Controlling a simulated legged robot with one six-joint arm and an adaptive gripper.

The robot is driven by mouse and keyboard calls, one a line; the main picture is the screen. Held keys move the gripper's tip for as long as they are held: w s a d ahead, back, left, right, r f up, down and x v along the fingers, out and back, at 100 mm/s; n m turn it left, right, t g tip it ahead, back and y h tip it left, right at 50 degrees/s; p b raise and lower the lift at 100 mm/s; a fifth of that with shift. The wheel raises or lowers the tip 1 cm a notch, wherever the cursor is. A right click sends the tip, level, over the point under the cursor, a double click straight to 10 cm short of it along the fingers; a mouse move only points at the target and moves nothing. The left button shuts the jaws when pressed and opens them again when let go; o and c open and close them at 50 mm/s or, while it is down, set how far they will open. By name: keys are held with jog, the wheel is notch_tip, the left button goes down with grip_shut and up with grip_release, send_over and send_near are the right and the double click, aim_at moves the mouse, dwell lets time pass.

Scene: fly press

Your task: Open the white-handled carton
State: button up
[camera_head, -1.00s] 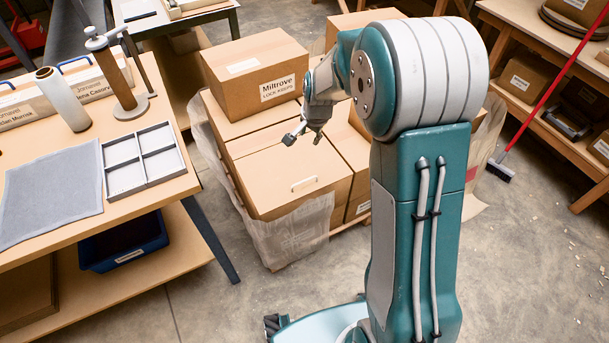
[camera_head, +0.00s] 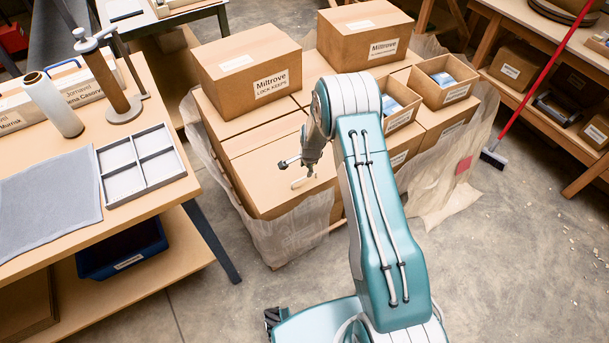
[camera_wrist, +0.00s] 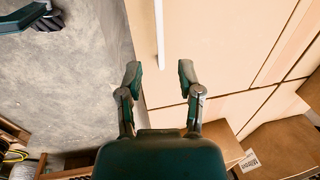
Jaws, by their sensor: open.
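The white-handled carton (camera_head: 258,187) sits at the near left of the carton stack, its top closed. Its white handle (camera_head: 302,181) is a slim bar on the top, near my gripper (camera_head: 298,169). In the wrist view, the white handle (camera_wrist: 159,35) runs upward from between my open gripper fingers (camera_wrist: 160,72), just beyond their tips. The fingers straddle its line, one on each side, with nothing between them. The carton's tan top (camera_wrist: 200,45) fills the area around the handle. I cannot tell the exact height of the fingertips above it.
A Miltrove carton (camera_head: 249,78) stands behind the white-handled one, and another large carton (camera_head: 365,45) stands farther back. Open cartons with blue contents (camera_head: 443,80) are at the right. A workbench with a divided tray (camera_head: 140,163) is at the left. Floor in front is clear.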

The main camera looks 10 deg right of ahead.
aim_at(304, 177)
jog(key=f, duration=0.3)
jog(key=w+f, duration=0.1)
jog(key=f, duration=0.1)
jog(key=shift+a+f, duration=0.25)
jog(key=shift+a, duration=0.05)
grip_shut()
